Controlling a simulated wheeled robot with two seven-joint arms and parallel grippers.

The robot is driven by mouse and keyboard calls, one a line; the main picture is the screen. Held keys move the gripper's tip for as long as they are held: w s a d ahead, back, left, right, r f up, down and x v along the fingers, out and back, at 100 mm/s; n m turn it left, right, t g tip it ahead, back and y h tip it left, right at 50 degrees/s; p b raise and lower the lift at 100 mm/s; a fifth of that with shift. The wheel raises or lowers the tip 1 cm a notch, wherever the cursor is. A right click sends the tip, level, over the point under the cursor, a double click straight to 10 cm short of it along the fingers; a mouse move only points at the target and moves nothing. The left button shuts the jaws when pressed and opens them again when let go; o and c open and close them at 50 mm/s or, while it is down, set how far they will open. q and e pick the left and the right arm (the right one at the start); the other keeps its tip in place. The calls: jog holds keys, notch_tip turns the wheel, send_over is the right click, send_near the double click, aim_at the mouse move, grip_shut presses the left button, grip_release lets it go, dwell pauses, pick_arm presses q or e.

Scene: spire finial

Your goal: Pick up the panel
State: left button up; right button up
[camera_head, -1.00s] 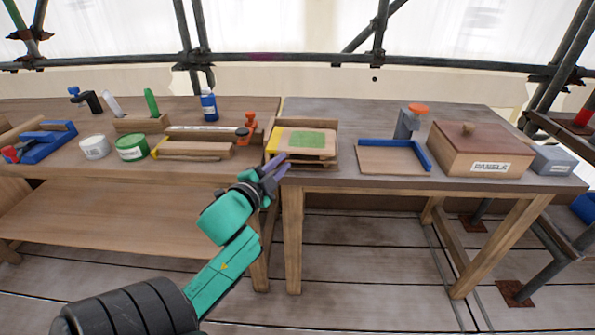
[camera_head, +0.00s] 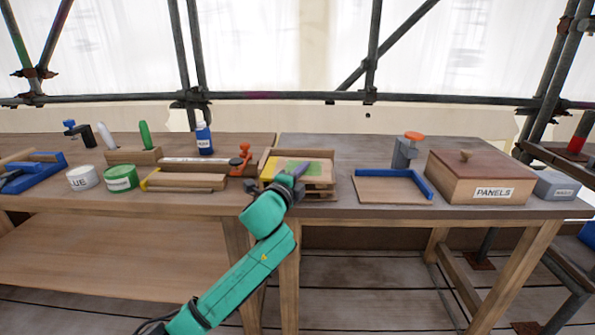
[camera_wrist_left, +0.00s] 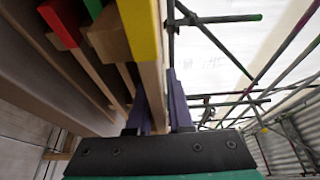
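A stack of thin wooden panels lies in a shallow wooden holder (camera_head: 268,155) on the right-hand table. The top panel (camera_head: 318,164) shows a green patch, with yellow at its left. My left gripper (camera_head: 298,172) is at the front edge of this stack and hides part of it. In the left wrist view its two purple fingers (camera_wrist_left: 162,100) are apart, with a yellow-ended panel (camera_wrist_left: 142,30) reaching into the space between them. I cannot tell whether both fingers touch it. Red-ended and green-ended pieces (camera_wrist_left: 62,22) lie beside that panel. My right gripper is not in view.
A blue-edged wooden tray (camera_head: 390,190) and a lidded box marked PANELS (camera_head: 480,178) stand to the right. An orange-topped clamp (camera_head: 407,150) is behind the tray. Wooden strips (camera_head: 185,181), tubs (camera_head: 120,178) and a blue bottle (camera_head: 204,138) stand left.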

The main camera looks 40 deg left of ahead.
pick_arm(q)
jog(key=shift+w+a+f, duration=0.1)
jog(key=shift+w, duration=0.45)
grip_shut()
jog(key=shift+s, duration=0.1)
dwell(0.9)
